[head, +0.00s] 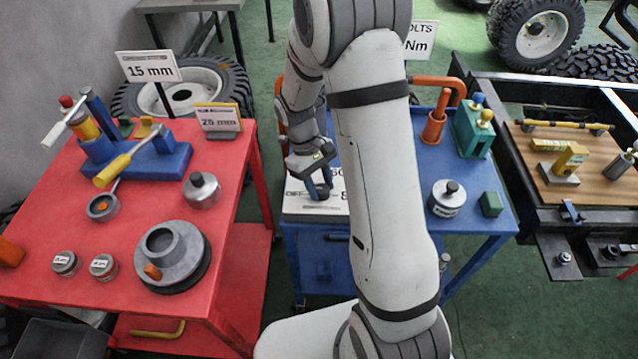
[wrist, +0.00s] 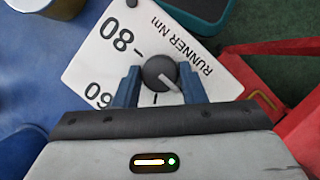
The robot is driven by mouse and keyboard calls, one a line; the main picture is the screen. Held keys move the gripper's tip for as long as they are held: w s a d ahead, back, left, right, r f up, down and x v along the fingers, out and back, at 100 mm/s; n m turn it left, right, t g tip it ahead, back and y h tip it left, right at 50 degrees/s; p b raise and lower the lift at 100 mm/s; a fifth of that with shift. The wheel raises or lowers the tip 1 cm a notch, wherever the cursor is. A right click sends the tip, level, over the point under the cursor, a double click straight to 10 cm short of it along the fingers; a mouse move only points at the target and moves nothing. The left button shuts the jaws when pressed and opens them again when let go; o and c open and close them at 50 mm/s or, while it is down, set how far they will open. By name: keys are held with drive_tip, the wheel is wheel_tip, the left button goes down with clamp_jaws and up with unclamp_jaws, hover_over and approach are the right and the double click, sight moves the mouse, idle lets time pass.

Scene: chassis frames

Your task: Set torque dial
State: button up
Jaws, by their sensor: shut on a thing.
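The torque dial is a dark round knob (wrist: 160,73) with a pale pointer line, set on a white plate (wrist: 100,65) marked 80, 60 and "RUNNER Nm" in the wrist view. In the head view my gripper (head: 318,190) is over the white plate (head: 300,205) on the blue cart. My arm hides part of the plate and its lettering there.
The blue cart (head: 478,185) also bears a labelled metal canister (head: 447,200), a green block (head: 491,204), a teal holder (head: 474,130) and an orange pipe piece (head: 434,128). A red table (head: 110,225) with tools stands left. A black-framed bench (head: 545,225) stands right.

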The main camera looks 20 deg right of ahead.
idle(0.4)
drive_tip(key=o, duration=1)
drive_tip(key=v, duration=0.7)
drive_tip(key=shift+w+r, duration=0.2)
drive_tip(key=shift+r, duration=0.15)
